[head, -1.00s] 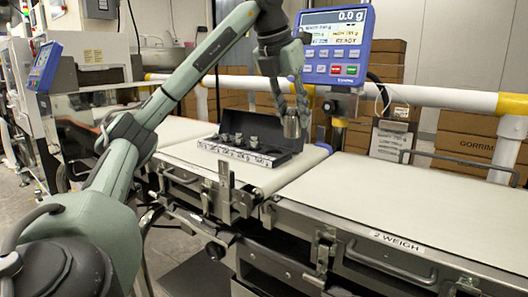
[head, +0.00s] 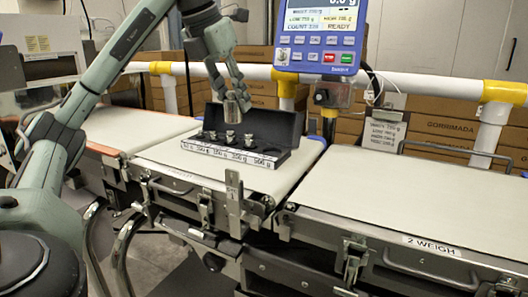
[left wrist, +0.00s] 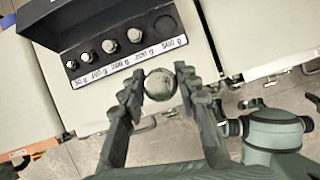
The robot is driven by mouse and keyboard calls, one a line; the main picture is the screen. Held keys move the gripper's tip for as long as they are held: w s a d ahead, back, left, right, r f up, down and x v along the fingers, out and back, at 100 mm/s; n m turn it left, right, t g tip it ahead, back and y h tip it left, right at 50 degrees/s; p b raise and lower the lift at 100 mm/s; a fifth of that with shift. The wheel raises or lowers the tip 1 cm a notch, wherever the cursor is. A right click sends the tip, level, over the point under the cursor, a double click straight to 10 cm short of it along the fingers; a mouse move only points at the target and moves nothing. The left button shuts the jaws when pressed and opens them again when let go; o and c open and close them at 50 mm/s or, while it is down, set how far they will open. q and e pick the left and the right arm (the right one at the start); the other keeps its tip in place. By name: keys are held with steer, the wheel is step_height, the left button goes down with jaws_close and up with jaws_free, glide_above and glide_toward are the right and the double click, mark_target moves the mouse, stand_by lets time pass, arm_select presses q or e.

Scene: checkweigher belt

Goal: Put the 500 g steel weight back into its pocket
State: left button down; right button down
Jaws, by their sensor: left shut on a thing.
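The steel weight (head: 236,107) is a short grey cylinder held upright between the fingers of my left gripper (head: 233,92). The gripper is shut on it and holds it above the belt, in front of the open lid. In the left wrist view, the weight's round top (left wrist: 160,84) sits between the fingers, beside the label strip (left wrist: 125,66). The black weight case (head: 285,127) stands open on the middle belt. Several smaller weights stand in its pockets. The large pocket at its right end, by the 500 g label, is empty (left wrist: 165,27). My right gripper is not in view.
A blue display (head: 318,40) reading READY stands on a post behind the case. A white rail with yellow joints (head: 503,92) runs along the back. The 2 WEIGH belt (head: 410,200) at right and the left belt (head: 130,128) are clear where visible.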

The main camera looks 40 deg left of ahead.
arm_select(q)
steer(key=shift+w, duration=0.1)
steer(key=w+f, duration=0.2)
steer(key=w, duration=0.1)
steer(key=w+f, duration=0.2)
steer(key=w, duration=0.2)
steer(key=w+f, duration=0.2)
steer(key=w, duration=0.2)
steer(key=shift+w+d+f+p, duration=0.1)
steer(key=shift+w+f+p, duration=0.05)
steer(key=shift+f+p, duration=0.2)
steer(key=shift+f, duration=0.25)
step_height(320, 180, down, 3)
steer(key=shift+f+b, duration=0.15)
steer(key=shift+b, duration=0.3)
steer(key=shift+f, duration=0.25)
steer(key=c, duration=1.1)
jaws_free()
steer(key=shift+f, duration=0.1)
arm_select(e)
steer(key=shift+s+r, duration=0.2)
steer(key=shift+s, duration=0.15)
